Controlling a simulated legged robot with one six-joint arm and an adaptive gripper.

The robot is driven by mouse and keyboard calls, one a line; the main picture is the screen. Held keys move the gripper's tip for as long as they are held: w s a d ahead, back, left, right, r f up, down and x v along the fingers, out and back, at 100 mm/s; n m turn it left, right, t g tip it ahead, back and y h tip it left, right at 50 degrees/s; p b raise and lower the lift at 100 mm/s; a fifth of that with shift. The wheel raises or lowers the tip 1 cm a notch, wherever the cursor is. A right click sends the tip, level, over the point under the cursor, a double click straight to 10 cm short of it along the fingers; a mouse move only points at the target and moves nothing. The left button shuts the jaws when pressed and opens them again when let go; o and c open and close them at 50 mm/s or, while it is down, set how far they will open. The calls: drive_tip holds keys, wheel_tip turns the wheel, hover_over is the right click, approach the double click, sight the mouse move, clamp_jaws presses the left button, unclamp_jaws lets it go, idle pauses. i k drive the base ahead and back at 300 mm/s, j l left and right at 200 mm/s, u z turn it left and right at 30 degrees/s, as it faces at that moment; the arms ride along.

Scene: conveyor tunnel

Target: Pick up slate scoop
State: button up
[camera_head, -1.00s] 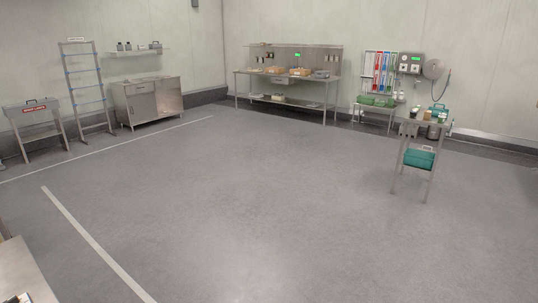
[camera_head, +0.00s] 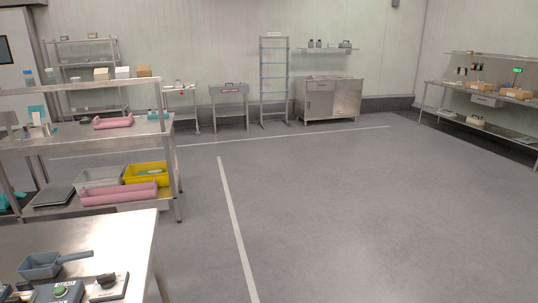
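A slate blue-grey scoop (camera_head: 42,265) lies on a steel table (camera_head: 128,228) at the lower left of the head view. Its handle (camera_head: 76,256) points to the right. The scoop rests close to the table's left side, behind some control boxes. My gripper does not show in this view.
A control box with a green button (camera_head: 64,291) and another dark-knobbed device (camera_head: 107,283) sit in front of the scoop. A shelved workbench (camera_head: 150,128) with pink trays and a yellow bin (camera_head: 147,172) stands behind. Open grey floor (camera_head: 350,210) lies to the right.

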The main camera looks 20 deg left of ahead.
sight(35, 267)
drive_tip(key=i+j+u, duration=0.1)
drive_tip(key=i+u, duration=0.35)
drive_tip(key=i, duration=0.3)
drive_tip(key=i+l+u, duration=0.2)
drive_tip(key=i+u, duration=0.3)
drive_tip(key=i, duration=0.2)
drive_tip(key=i+u, duration=0.2)
drive_tip(key=u, duration=0.2)
drive_tip(key=i+u, duration=0.15)
drive_tip(key=u, duration=0.2)
drive_tip(key=i+u, duration=0.2)
drive_tip(key=u, duration=0.2)
drive_tip(key=i+l+u, duration=0.1)
drive_tip(key=u, duration=0.25)
drive_tip(key=i+u, duration=0.25)
drive_tip(key=u, duration=0.2)
drive_tip(key=i+u, duration=0.25)
drive_tip(key=u, duration=0.15)
drive_tip(key=i+u, duration=0.2)
drive_tip(key=u, duration=0.25)
